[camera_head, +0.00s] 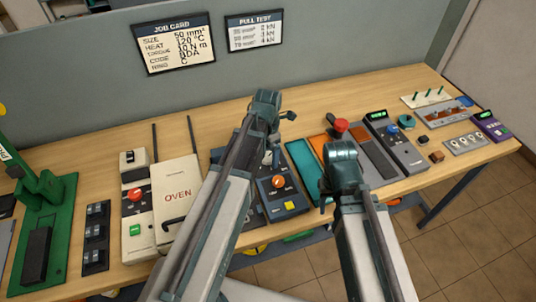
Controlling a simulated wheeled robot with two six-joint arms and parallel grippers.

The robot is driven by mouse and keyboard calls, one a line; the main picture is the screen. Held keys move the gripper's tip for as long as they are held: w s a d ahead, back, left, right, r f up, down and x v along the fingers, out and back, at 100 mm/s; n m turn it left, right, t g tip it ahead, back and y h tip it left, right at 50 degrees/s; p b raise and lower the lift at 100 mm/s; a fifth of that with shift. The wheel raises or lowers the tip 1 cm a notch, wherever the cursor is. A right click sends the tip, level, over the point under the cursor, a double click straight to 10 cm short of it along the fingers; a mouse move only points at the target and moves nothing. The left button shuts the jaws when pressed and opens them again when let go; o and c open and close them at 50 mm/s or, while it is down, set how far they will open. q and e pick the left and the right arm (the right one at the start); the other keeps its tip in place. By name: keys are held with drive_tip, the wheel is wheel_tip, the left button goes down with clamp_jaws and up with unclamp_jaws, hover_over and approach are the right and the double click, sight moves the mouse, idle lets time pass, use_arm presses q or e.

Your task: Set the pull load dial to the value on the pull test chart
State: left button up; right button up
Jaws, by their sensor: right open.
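The pull test chart (255,31) hangs on the grey partition, with a few rows of small figures in kN that are partly blurred. A dark panel (293,204) with an orange dial (278,182) and a yellow button stands mid-bench. A grey unit with a blue knob (391,128) and green display stands further right. I cannot tell which knob is the pull load dial.
The job card (175,43) hangs left of the chart. A white oven (178,190), a switch box (136,205) and a green press (43,220) stand at left. A red knob (341,125) and a purple meter (491,125) are at right. The bench's back strip is clear.

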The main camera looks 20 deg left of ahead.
use_arm(q)
drive_tip(key=c, duration=1.3)
drive_tip(key=shift+o, duration=0.2)
